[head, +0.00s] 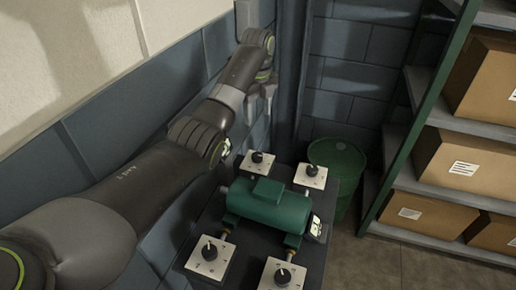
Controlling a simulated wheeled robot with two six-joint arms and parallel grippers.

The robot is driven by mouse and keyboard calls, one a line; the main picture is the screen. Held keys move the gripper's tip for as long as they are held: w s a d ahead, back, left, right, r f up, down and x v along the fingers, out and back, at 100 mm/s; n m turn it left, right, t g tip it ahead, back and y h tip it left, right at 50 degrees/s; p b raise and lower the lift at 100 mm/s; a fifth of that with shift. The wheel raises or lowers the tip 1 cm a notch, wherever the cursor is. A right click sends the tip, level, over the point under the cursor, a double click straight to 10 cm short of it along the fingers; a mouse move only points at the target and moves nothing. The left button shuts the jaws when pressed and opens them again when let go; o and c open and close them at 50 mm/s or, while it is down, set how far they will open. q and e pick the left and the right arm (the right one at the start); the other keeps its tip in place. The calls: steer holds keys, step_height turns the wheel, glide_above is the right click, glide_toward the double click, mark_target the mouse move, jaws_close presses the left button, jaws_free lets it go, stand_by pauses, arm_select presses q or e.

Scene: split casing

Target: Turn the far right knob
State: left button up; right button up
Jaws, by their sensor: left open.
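The far right knob (311,170) is a small black knob on a pale square plate, at the back right corner of a dark stand (197,218). Three similar knobs sit at the other corners: far left (257,157), near left (209,251) and near right (283,276). My left gripper (259,114) is open and empty. It hangs near the wall, above and to the left of the far right knob in the picture, apart from it. My right gripper is out of view.
A green cylindrical casing (268,206) lies between the knobs. A green drum (337,162) stands behind the stand. A green-framed shelf (420,115) with cardboard boxes (458,167) is at right. A block wall (100,130) runs along the left.

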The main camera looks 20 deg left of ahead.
mark_target(258, 155)
arm_select(q)
step_height(258, 155, down, 15)
steer(key=shift+s+r+p, duration=0.1)
steer(key=shift+p, duration=0.55)
steer(key=shift+f, duration=0.7)
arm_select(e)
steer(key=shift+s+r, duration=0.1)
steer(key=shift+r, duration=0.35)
arm_select(q)
steer(key=shift+c, duration=0.2)
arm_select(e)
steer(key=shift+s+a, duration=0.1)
arm_select(q)
steer(key=c, duration=1)
steer(key=shift+o, duration=0.2)
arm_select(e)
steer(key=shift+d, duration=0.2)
